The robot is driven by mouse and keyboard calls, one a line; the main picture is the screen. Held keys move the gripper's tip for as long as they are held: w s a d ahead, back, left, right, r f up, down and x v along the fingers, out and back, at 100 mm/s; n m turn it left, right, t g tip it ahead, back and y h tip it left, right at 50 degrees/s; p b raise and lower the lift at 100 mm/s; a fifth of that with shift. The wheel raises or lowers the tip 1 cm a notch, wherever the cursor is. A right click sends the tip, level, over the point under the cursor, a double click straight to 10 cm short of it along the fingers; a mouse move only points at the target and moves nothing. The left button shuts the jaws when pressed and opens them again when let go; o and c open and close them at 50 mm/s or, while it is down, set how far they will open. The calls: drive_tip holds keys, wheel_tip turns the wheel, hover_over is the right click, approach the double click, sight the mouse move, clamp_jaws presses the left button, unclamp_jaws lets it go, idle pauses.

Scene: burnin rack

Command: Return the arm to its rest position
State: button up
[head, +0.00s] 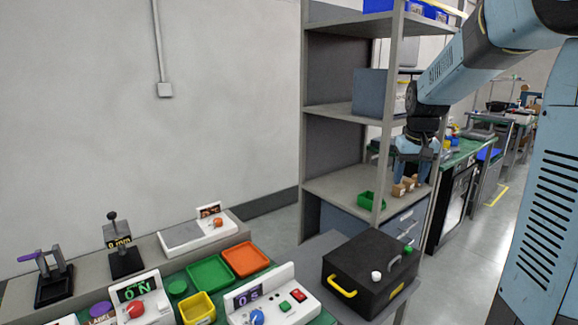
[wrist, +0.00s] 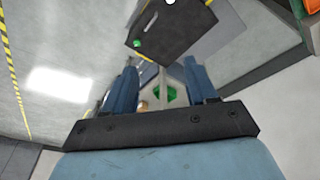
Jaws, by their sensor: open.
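My gripper (head: 415,160) hangs at the end of my blue arm, pointing down in front of the grey shelf rack (head: 338,183). In the wrist view my gripper (wrist: 160,75) has its two blue fingers apart, with nothing held between them. In the head view small brown blocks (head: 398,189) sit on the rack's lower shelf, just below the fingers.
A black box with a yellow handle (head: 368,270) stands in front of the rack. A bench at lower left carries a green tray (head: 210,272), an orange tray (head: 245,259), a yellow bin (head: 197,308) and several devices. Rack posts stand close to my gripper. Open floor lies at right.

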drive_tip(key=s+a+r+t, duration=0.1)
drive_tip(key=s+a, duration=0.3)
drive_tip(key=s, duration=0.9)
drive_tip(key=s+a+r+t, duration=0.1)
drive_tip(key=s+a, duration=0.3)
drive_tip(key=s, duration=1)
drive_tip(key=shift+a+r+n+t+y, duration=0.15)
drive_tip(key=shift+r+n+t+y, duration=0.15)
drive_tip(key=shift+t, duration=0.2)
drive_tip(key=shift+s, duration=0.1)
